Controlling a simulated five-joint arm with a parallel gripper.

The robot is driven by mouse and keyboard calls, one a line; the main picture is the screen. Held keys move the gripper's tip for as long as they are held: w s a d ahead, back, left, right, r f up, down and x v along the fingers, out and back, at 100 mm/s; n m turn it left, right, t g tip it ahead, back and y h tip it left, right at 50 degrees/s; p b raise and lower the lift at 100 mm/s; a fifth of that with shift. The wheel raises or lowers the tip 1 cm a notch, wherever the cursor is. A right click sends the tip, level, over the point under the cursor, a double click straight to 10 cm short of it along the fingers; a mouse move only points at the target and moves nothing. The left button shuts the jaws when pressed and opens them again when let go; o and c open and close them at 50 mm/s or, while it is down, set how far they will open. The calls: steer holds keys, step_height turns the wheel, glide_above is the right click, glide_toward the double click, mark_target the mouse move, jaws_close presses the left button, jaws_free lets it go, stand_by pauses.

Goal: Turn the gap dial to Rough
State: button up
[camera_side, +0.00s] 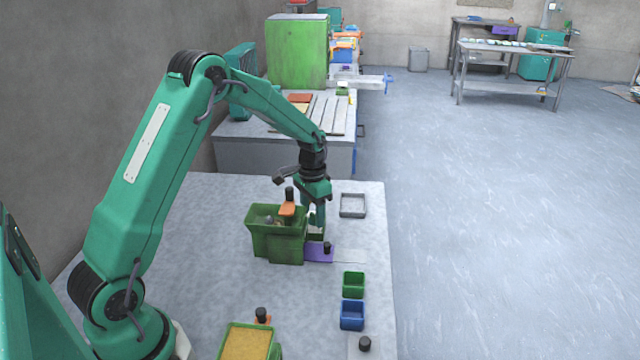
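My gripper (317,222) points down at the right side of a green box-like unit (275,243) on the grey table. Its fingertips are small and partly merge with the green behind them, so I cannot tell whether they are open, shut or touching anything. An orange piece with a black knob (289,194) shows at the top of the green unit. A purple piece (317,254) with a black knob (327,247) lies at the unit's lower right, just below my gripper. I cannot tell which part is the gap dial, and no Rough mark is readable.
A green bin (353,284), a blue bin (352,315) and a black knob (365,344) line the table's right side. A yellow-filled green container (246,343) stands in front, by another black knob (262,314). A grey tray (352,205) lies behind. The table's left middle is clear.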

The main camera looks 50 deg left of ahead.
mark_target(312, 216)
step_height(312, 216, up, 7)
steer(key=shift+r, duration=0.4)
stand_by(0.4)
steer(key=s+d+r+t, duration=0.3)
steer(key=s+d+r, duration=0.5)
steer(key=s+r, duration=0.3)
steer(key=s+d+r+t, duration=0.1)
steer(key=s+d, duration=0.1)
steer(key=s, duration=0.5)
steer(key=s+d+r+n+t, duration=0.1)
steer(key=s+d, duration=0.2)
steer(key=s, duration=0.5)
steer(key=shift+r+t, duration=0.2)
steer(key=shift+t, duration=0.1)
